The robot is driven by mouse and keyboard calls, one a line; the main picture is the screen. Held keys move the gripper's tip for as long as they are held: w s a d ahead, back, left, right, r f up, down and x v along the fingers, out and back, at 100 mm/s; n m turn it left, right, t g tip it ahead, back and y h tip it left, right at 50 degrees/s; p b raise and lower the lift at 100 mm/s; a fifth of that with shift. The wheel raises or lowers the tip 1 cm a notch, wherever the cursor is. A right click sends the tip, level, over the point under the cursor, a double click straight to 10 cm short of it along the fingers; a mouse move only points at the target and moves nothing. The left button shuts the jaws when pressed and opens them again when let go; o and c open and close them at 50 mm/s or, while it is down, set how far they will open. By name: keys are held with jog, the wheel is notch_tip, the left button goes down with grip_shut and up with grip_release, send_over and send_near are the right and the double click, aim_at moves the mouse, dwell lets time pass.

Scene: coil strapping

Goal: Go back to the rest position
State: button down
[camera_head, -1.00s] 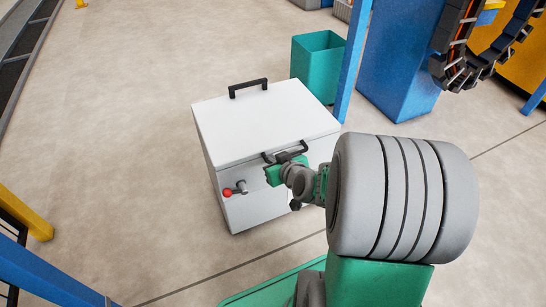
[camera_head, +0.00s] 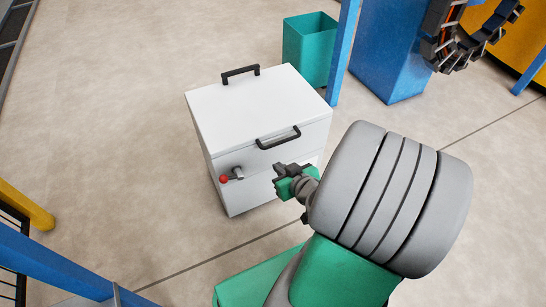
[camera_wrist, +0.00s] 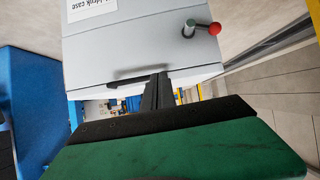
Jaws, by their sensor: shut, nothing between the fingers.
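My gripper (camera_head: 279,176) is in front of the white case (camera_head: 260,106), to the right of its red-knobbed lever, and apart from the case's front handle (camera_head: 278,138). In the wrist view the dark fingers of my gripper (camera_wrist: 158,88) are together with nothing between them. The wrist view also shows the case (camera_wrist: 140,45) with a printed label, partly cut off at the top edge, and the red knob (camera_wrist: 214,28). The case lid looks closed, with a second black handle (camera_head: 240,73) at the back of its top.
A teal open bin (camera_head: 310,48) stands behind the case, next to a blue post (camera_head: 343,50). A blue cabinet (camera_head: 390,60) is at the back right. A blue beam (camera_head: 50,264) and a yellow post (camera_head: 28,207) are at the lower left. The floor left of the case is clear.

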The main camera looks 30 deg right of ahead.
jog(key=s+a+r+g+p, duration=0.1)
jog(key=a+r+g+p, duration=0.1)
jog(key=r+p, duration=0.9)
jog(key=s+a+r+g+p, duration=0.2)
jog(key=r+p, duration=0.9)
jog(key=r, duration=0.7)
jog(key=s+a+r+g+p, duration=0.2)
jog(key=a+r+g+p, duration=0.2)
jog(key=r+p, duration=0.7)
notch_tip(320, 180, up, 4)
jog(key=shift+a+r+m, duration=0.2)
jog(key=shift+a+m, duration=0.1)
jog(key=shift+a, duration=0.4)
